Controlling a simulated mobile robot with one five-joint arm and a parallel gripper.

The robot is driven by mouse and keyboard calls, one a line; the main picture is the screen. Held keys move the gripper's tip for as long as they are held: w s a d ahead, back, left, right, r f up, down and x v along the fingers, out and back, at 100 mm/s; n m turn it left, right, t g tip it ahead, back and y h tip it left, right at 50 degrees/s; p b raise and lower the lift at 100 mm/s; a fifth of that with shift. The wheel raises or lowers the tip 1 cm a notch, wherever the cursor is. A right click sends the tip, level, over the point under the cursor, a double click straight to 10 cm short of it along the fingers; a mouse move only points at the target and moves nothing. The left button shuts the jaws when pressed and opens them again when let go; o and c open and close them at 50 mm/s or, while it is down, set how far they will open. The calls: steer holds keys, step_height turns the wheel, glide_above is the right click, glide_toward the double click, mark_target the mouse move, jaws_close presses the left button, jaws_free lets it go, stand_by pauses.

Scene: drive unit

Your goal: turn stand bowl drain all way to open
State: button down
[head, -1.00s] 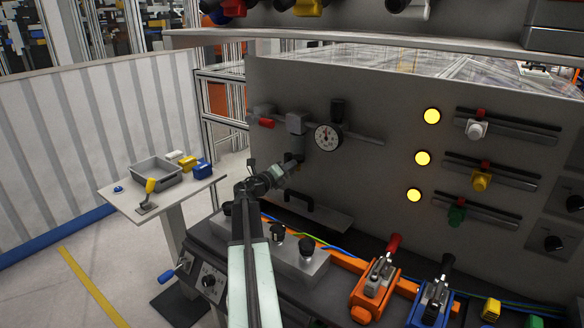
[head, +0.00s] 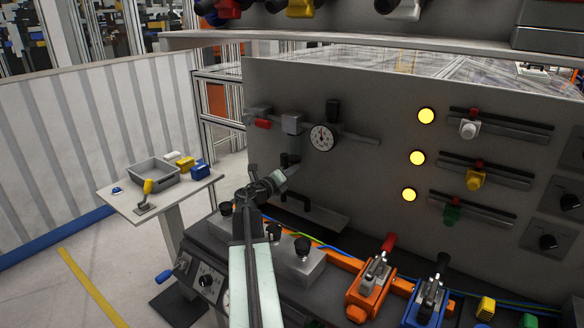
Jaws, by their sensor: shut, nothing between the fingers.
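The small stand (head: 185,198) is at the left, with a grey rectangular bowl (head: 153,183) on its pale top. My gripper (head: 291,169) is right of the stand, in front of the grey panel and well apart from the lever. It is small and dark here; it is shut and holds nothing.
A blue button (head: 116,190) and yellow and blue blocks (head: 201,168) share the stand top. The grey panel (head: 370,180) carries a gauge (head: 322,137) and sliders. A bench with orange and blue clamps (head: 372,287) is below. Floor at left is free.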

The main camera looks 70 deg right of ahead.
steer(key=v, duration=0.9)
steer(key=shift+w, duration=0.35)
steer(key=shift+d+f, duration=0.1)
steer(key=shift+f, duration=0.05)
